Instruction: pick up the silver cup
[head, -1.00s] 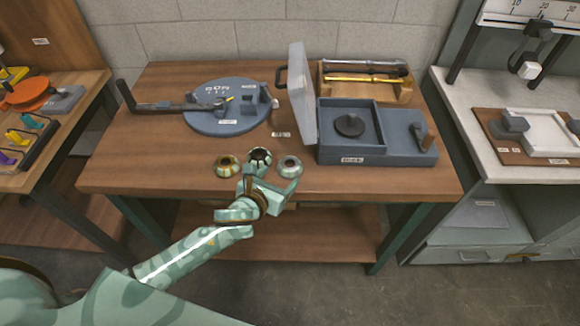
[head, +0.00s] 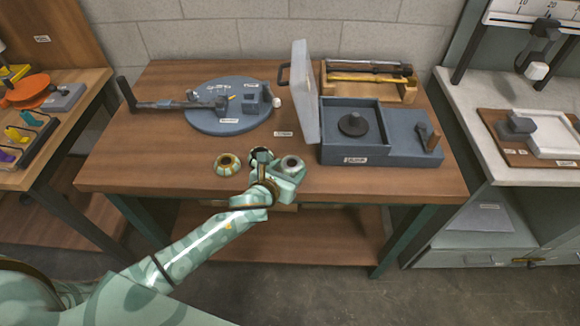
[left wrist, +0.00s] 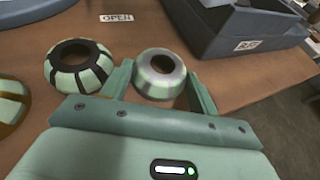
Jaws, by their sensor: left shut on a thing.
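The silver cup (head: 291,162) is a small rounded ring-like piece with a dark hole, at the right end of a row of cups near the table's front edge. It also shows in the left wrist view (left wrist: 154,86), between the two fingers. My left gripper (head: 289,169) is shut on the silver cup, one finger on each side of it. Whether the cup is off the table cannot be told. My right gripper is not in view.
A dark-striped cup (head: 261,154) stands close to the left of my gripper, partly hidden by it. A gold-striped cup (head: 227,164) stands further left. Behind are a grey box (head: 400,155) with its lid up and a round blue-grey plate (head: 205,122).

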